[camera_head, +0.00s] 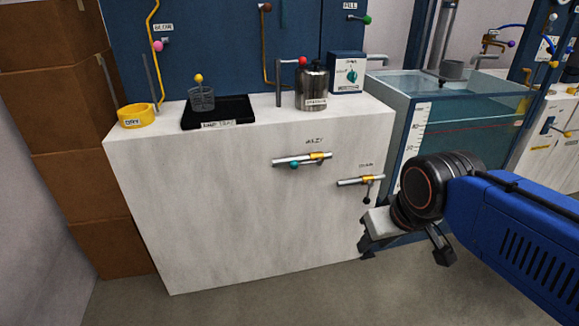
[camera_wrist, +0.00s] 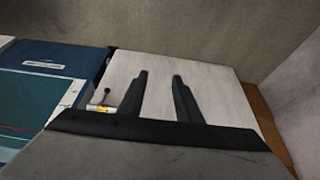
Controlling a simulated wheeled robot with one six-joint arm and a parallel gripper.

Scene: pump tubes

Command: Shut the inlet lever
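The inlet valve is a pipe with a yellow body (camera_head: 318,157) on the front of the white counter, under a small label that seems to read INLET. Its lever has a teal knob (camera_head: 294,165) and lies roughly along the pipe, knob to the left. Below right is the drain valve (camera_head: 373,180), its black-knobbed lever (camera_head: 367,198) hanging down across its pipe. My gripper (camera_head: 405,250) is open and empty, right of and below both valves. In the wrist view the gripper's fingers (camera_wrist: 158,76) stand apart; the drain valve (camera_wrist: 102,108) shows to their left. The inlet lever is not visible there.
A glass water tank (camera_head: 460,115) stands right of the counter (camera_head: 220,190). On the counter top are a yellow ring (camera_head: 136,116), a black tray (camera_head: 217,113), a metal canister (camera_head: 312,88) and a blue box (camera_head: 347,72). Cardboard boxes (camera_head: 60,130) stand left. The floor in front is clear.

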